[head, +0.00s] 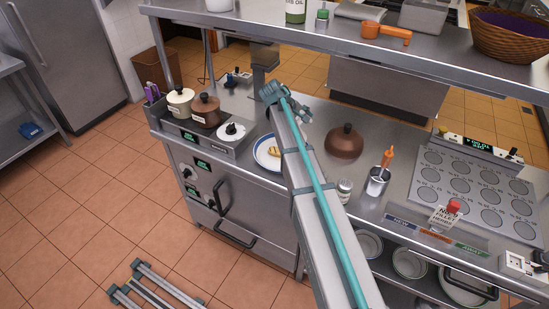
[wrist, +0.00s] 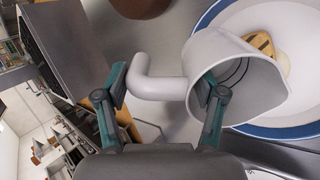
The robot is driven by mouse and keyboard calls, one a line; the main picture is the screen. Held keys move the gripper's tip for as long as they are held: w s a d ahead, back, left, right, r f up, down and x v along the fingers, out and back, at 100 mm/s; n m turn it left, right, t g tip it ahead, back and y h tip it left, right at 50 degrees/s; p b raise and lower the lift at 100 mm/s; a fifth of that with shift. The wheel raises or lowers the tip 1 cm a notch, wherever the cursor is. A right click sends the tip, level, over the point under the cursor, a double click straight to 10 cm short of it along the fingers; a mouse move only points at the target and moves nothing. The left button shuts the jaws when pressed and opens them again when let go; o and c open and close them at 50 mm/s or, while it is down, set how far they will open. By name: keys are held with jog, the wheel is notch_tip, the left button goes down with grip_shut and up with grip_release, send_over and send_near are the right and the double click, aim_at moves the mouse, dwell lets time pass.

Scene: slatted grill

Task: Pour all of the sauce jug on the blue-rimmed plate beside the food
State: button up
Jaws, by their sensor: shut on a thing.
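The sauce jug (wrist: 232,75) is a pale grey jug with a curved handle (wrist: 158,88), seen in the wrist view. My gripper (wrist: 162,90) is shut on it, with one finger beside the handle and the other against the jug's body. The jug is tilted, its mouth toward the lower right, over the blue-rimmed plate (wrist: 300,132). No sauce can be made out in the jug or on the visible plate. Tan food (wrist: 262,44) shows past the jug's rim, partly hidden. In the head view, the plate (head: 262,161) and food (head: 274,151) show left of my arm, which hides the jug.
Several pots, including a brown one (head: 206,111), stand left of the plate. An upper shelf (head: 330,42) runs along the back.

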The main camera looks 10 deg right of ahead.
jog(key=w+d+f+g+y, duration=0.3)
jog(key=d+f+y, duration=0.1)
jog(key=d+y, duration=0.2)
jog(key=shift+w+d, duration=0.25)
jog(key=shift+w, duration=0.05)
jog(key=shift+g+y, duration=0.3)
